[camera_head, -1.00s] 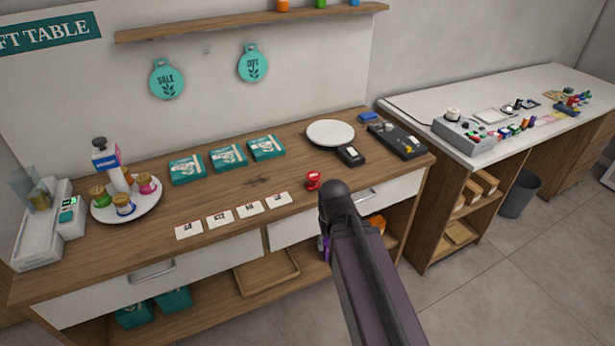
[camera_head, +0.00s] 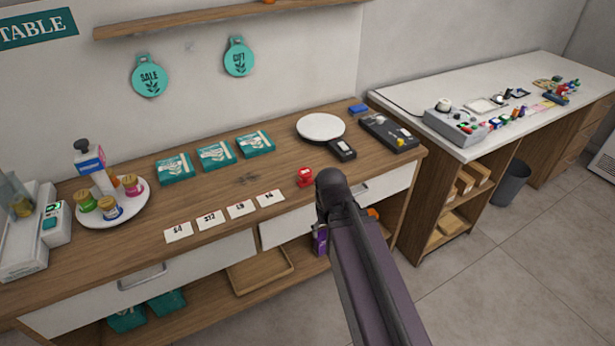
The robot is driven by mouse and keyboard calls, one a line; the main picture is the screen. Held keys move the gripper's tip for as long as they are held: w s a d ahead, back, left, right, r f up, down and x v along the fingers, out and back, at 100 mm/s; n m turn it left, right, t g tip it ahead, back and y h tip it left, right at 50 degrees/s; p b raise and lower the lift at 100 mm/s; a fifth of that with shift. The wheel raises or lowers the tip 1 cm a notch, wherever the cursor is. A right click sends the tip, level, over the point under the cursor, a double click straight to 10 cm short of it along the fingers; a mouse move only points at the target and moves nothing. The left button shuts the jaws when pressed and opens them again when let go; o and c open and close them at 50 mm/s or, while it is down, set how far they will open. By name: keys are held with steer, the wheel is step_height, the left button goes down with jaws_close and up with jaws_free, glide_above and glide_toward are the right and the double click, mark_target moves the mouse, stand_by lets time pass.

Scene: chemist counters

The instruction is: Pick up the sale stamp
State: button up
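A small red object (camera_head: 305,177), which looks like a stamp, stands upright on the wooden counter (camera_head: 110,240) near its front edge. It is just right of the row of price cards. I cannot read any mark on it. My arm rises from the bottom of the view and its dark rounded joint is just right of the red object in the picture. My gripper is not visible, so I cannot see what it holds.
Price cards (camera_head: 240,209) and teal boxes (camera_head: 215,155) lie left of the red object. A white round plate (camera_head: 320,127), a small black device (camera_head: 342,149) and a black tray (camera_head: 389,133) are behind it. A white-topped counter (camera_head: 400,101) stands at the right.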

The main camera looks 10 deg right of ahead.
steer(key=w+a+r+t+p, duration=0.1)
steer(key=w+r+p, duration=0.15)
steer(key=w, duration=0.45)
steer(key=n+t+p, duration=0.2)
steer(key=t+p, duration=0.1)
steer(key=p, duration=0.2)
glide_toward(306, 172)
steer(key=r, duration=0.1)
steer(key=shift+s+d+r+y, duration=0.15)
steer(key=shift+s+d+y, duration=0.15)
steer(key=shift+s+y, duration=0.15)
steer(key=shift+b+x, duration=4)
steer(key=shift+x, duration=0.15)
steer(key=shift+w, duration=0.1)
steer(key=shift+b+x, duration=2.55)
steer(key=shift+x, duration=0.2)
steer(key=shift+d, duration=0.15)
